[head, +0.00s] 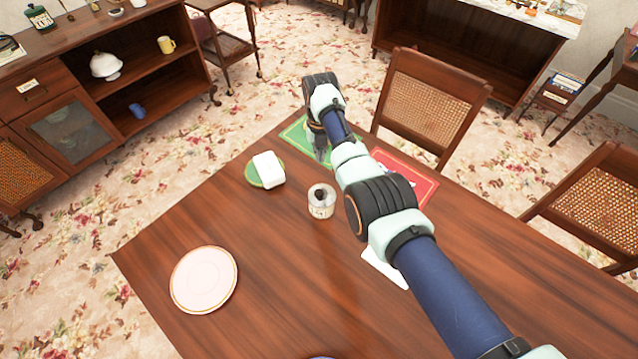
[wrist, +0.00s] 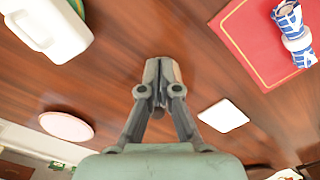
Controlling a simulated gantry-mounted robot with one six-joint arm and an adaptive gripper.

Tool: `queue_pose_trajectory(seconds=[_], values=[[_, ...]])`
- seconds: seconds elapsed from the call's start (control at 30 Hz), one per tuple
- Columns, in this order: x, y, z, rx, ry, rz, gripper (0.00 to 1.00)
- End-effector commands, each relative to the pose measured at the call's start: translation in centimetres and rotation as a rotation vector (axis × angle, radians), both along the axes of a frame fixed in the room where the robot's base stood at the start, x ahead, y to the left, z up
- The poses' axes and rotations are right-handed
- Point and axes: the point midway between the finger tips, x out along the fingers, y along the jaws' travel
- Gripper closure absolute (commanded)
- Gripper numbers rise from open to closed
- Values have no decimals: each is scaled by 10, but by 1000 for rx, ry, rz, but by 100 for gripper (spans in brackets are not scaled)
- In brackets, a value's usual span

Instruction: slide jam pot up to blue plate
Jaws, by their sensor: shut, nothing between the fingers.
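The jam pot (head: 321,200) is a small pale jar with a dark top, upright near the middle of the wooden table. I cannot make it out in the wrist view. A thin blue rim, perhaps the blue plate (head: 322,357), shows at the bottom edge of the head view; the rest is cut off. My gripper (head: 322,158) is over the green mat's near part, beyond the jam pot and apart from it. In the wrist view my gripper (wrist: 161,72) has its fingers together with nothing between them.
A white butter dish (head: 269,169) rests on a green plate (head: 252,176). A pink plate (head: 204,280) lies at left. A red mat (head: 420,184), a rolled blue-white napkin (wrist: 292,32) and a white square (wrist: 223,115) lie at right. Bare table separates pot from blue rim.

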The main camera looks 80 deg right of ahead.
Motion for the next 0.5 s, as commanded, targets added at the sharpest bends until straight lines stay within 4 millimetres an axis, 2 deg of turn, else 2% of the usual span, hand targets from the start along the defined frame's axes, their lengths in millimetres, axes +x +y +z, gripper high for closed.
queue_pose_trajectory(seconds=[0.17,0.27,0.5], values=[[1,1,-9,1,0,2,100],[1,1,-26,2,1,2,100],[1,1,-81,0,0,2,100]])
